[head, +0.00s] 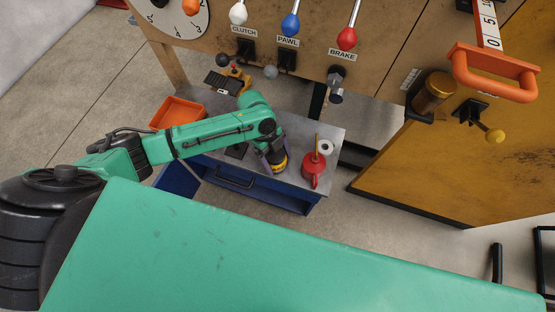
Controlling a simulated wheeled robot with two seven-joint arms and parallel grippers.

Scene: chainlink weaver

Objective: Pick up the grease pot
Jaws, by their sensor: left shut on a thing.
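The grease pot (280,166) looks like a small yellow and dark pot at the right part of the grey bench top. My left gripper (273,160) points down over it, with its fingers shut on it. The fingers and wrist hide much of the pot. I cannot tell whether the pot still touches the bench. My right gripper is not in view.
A red oil can (315,170) and a white roll (325,147) stand close right of the pot on the bench (325,133). An orange tray (177,111) is at the bench's left. An open blue drawer (265,193) juts out in front. Levers hang above.

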